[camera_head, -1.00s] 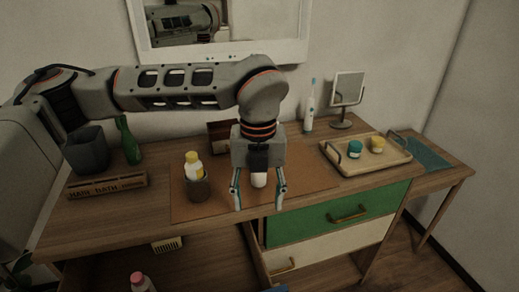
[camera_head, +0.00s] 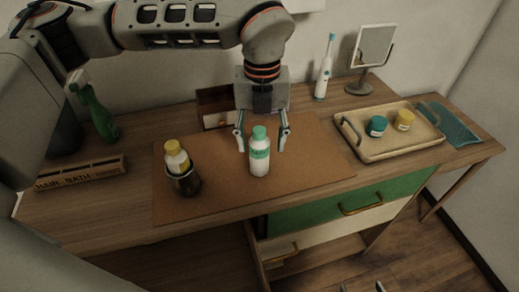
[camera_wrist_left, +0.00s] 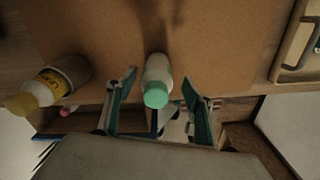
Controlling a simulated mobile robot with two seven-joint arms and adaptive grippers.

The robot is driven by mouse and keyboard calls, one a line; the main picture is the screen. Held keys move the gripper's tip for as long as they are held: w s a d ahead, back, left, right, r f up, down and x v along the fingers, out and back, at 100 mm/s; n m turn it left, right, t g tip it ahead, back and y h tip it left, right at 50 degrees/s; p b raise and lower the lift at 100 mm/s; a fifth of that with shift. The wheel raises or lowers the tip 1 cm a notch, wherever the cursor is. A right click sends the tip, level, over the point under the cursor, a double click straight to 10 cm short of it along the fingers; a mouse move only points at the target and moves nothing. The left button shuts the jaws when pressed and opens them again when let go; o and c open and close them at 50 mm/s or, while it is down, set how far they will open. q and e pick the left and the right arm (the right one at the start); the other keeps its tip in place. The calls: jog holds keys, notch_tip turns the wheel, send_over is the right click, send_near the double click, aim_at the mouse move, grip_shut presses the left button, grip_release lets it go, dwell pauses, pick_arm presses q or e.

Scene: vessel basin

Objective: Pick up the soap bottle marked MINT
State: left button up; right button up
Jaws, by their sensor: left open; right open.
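A white bottle with a green cap and a green label band (camera_head: 259,150) stands upright on the brown mat; its lettering is too small to read surely. It also shows in the left wrist view (camera_wrist_left: 156,82), cap towards the camera. My left gripper (camera_head: 261,148) is open, with one finger to each side of this bottle and gaps on both sides. Its fingers also show in the left wrist view (camera_wrist_left: 160,78). I cannot tell how deep the bottle sits between them. My right gripper (camera_head: 362,288) shows only as two tips at the bottom edge, apart.
A yellow-capped bottle (camera_head: 176,158) stands in a dark cup (camera_head: 186,183) to the left. A small drawer box (camera_head: 214,104) is behind the gripper. A tray (camera_head: 388,150) with two jars is at right. A green spray bottle (camera_head: 97,112) and a sign block (camera_head: 80,173) are at left.

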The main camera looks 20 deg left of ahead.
aim_at(259, 157)
pick_arm(q)
jog(key=f, duration=0.5)
jog(key=shift+s+a+f, duration=0.1)
jog(key=shift+a+f, duration=0.15)
jog(key=shift+f, duration=0.15)
jog(key=c, duration=1.3)
